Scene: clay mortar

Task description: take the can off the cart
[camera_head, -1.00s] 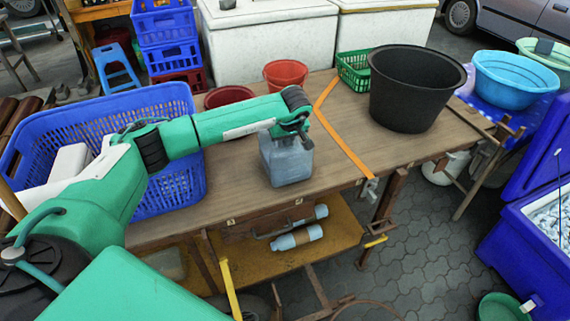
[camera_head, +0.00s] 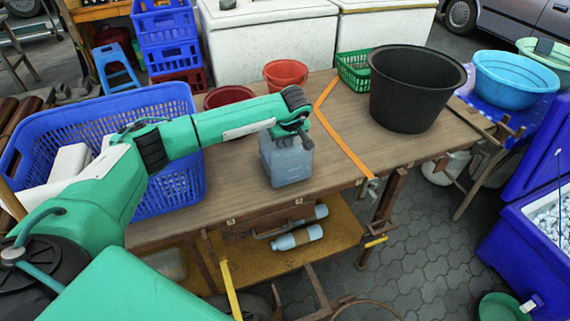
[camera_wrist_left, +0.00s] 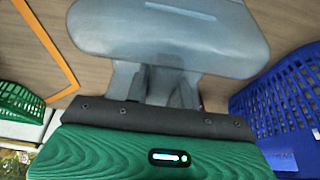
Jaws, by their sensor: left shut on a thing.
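The can (camera_head: 287,163) is a translucent blue-grey, box-shaped container. It stands on the wooden top of the cart (camera_head: 240,192), near the front edge. My left gripper (camera_head: 297,132) reaches over it from the left and is shut on its upper part. In the left wrist view the can (camera_wrist_left: 168,38) fills the top middle, and the fingers of my left gripper (camera_wrist_left: 163,88) meet its near part. The exact grip point is partly hidden by the wrist. I cannot tell whether the can's base touches the top. My right gripper is not in view.
A large blue basket (camera_head: 178,101) stands left of the can. Red bowls (camera_head: 286,74), a green basket (camera_head: 354,68) and a black tub (camera_head: 412,90) stand behind. An orange strip (camera_head: 341,137) crosses the top to the right. Bare wood lies around the can.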

